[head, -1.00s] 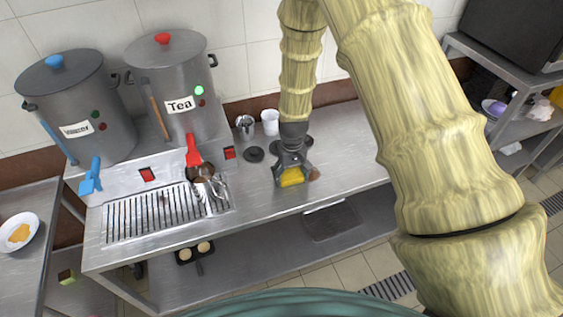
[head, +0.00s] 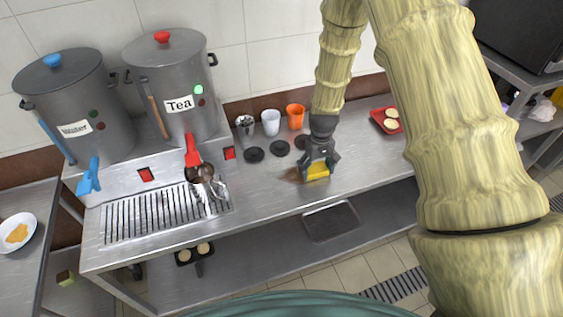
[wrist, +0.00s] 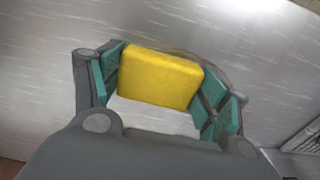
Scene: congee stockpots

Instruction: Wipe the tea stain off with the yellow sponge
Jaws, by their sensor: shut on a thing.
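My gripper (head: 319,163) is shut on the yellow sponge (head: 318,172), low over the steel counter. In the wrist view the sponge (wrist: 160,77) sits between the teal finger pads. Whether its underside touches the counter is hard to tell. The brown tea stain (head: 293,175) shows on the counter just left of the sponge in the head view. A brownish edge (wrist: 215,67) shows behind the sponge in the wrist view. The sponge and gripper may hide part of the stain.
A white cup (head: 271,123), an orange cup (head: 296,117) and dark round discs (head: 254,155) stand behind and left. A red tray (head: 385,121) lies to the right. The tea pot (head: 178,95) and drain grate (head: 150,212) are at left. The counter's front strip is clear.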

